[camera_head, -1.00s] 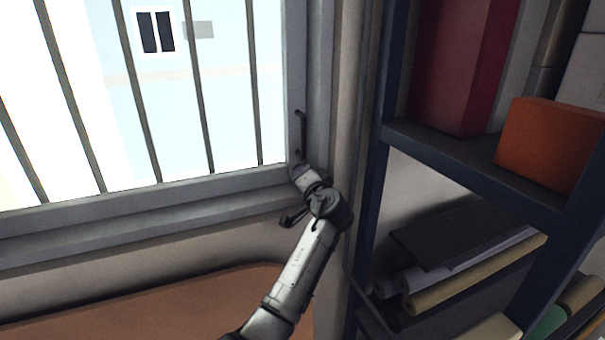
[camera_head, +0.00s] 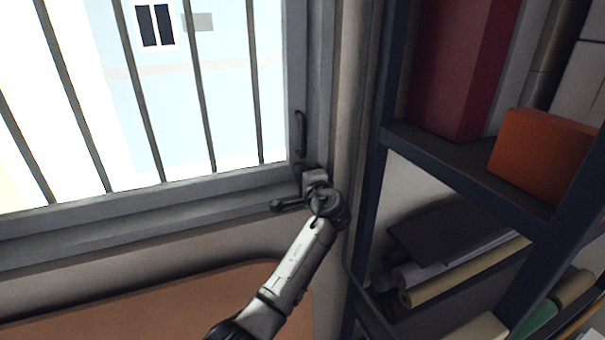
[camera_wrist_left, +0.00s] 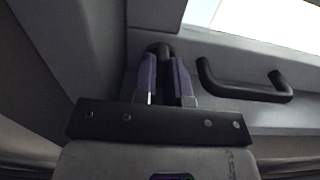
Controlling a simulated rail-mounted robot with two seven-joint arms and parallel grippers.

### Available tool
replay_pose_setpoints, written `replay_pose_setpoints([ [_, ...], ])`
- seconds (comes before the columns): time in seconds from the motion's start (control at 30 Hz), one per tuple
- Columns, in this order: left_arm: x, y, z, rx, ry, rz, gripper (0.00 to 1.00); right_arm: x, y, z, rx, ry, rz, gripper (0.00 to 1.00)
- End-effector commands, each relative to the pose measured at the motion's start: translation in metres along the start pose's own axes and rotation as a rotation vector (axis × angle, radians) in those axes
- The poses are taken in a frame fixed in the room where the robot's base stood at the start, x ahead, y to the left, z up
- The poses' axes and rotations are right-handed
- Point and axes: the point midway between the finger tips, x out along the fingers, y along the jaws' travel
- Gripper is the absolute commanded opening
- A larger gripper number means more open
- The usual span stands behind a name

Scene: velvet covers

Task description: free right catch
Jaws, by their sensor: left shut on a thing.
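The window's right catch shows in the left wrist view as a dark rounded piece (camera_wrist_left: 159,48) at the lower corner of the grey frame. The purple-lined fingers of my left gripper (camera_wrist_left: 165,76) are on either side of it, shut on it. The fingers hide most of the catch. In the head view my left gripper (camera_head: 306,171) is at the lower right corner of the window frame (camera_head: 240,180), and the wrist covers the catch. A dark pull handle (camera_head: 301,134) stands just above; it also shows right of the fingers in the left wrist view (camera_wrist_left: 245,90). My right gripper is not in view.
Dark bars cross the bright window pane (camera_head: 235,100). A blue shelf unit (camera_head: 470,165) stands close on the right, with an orange box (camera_head: 543,155), a red box (camera_head: 460,70) and paper rolls (camera_head: 465,270). A brown panel (camera_head: 170,305) lies below the sill.

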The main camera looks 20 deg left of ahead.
Motion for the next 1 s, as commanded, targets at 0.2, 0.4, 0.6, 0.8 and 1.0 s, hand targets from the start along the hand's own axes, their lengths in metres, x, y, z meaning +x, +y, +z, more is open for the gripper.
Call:
replay_pose_setpoints([
  [0.2,-0.0006,-0.0001,-0.0009,0.008,0.002,-0.001,0.0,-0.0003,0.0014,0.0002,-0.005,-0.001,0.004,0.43],
  [0.4,-0.0006,0.0,-0.0009,0.008,0.002,-0.001,0.0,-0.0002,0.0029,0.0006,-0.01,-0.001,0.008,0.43],
  [0.6,-0.0004,0.0002,-0.0007,0.007,0.002,0.0,0.31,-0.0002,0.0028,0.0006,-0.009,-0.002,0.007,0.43],
  [0.8,-0.0002,0.0002,-0.0003,0.006,0.001,0.0,0.38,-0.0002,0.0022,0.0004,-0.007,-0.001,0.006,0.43],
  [1.0,-0.0034,0.0014,-0.0006,0.005,0.001,0.0,0.38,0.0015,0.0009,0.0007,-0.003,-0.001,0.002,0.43],
])
